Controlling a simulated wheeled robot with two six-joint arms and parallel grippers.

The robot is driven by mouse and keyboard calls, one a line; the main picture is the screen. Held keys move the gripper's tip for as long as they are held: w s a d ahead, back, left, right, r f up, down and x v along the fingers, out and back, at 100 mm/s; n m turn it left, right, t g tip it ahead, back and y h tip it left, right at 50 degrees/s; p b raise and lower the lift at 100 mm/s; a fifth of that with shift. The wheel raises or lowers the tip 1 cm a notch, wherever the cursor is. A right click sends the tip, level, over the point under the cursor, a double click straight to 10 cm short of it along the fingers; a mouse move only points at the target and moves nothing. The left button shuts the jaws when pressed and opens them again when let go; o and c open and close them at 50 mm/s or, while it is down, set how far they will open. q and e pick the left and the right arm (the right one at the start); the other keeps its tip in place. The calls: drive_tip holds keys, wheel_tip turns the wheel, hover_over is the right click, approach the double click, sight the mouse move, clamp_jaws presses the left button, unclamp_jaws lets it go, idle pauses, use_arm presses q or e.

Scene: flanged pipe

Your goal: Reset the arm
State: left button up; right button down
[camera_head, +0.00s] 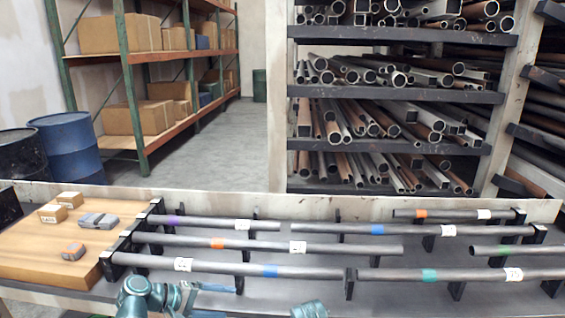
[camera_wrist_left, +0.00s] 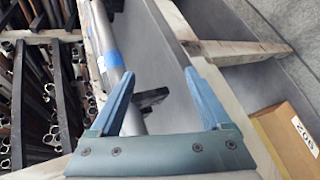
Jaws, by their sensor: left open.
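My left gripper (camera_head: 208,301) is at the bottom of the head view, in front of the pipe rack, and only partly shows. In the left wrist view my left gripper (camera_wrist_left: 158,73) has its two blue fingers wide apart with nothing between the tips. A grey pipe with a blue band (camera_wrist_left: 112,58) lies beyond the left finger, apart from it as far as I can tell. My teal arm link (camera_head: 148,297) shows at the bottom left. Another teal part of mine (camera_head: 310,309) shows at the bottom middle. My right gripper is not in view.
Several banded pipes lie on black supports; one has a blue band (camera_head: 235,266), one a teal band (camera_head: 460,275). A wooden board (camera_head: 40,245) at left bears small boxes (camera_head: 53,213) and grey pieces (camera_head: 98,220). Drums (camera_head: 68,145) and pipe shelves (camera_head: 400,90) stand behind.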

use_arm(q)
drive_tip(key=s+d+f+m+g+y, duration=0.6)
drive_tip(key=s+d+f+m+y, duration=0.5)
drive_tip(key=s+d+m, duration=0.15)
wheel_tip(320, 180, up, 19)
drive_tip(key=p, duration=1.8)
drive_tip(key=shift+s+f+n+y, duration=0.2)
drive_tip(key=shift+n+y, duration=0.15)
drive_tip(key=shift+y, duration=0.05)
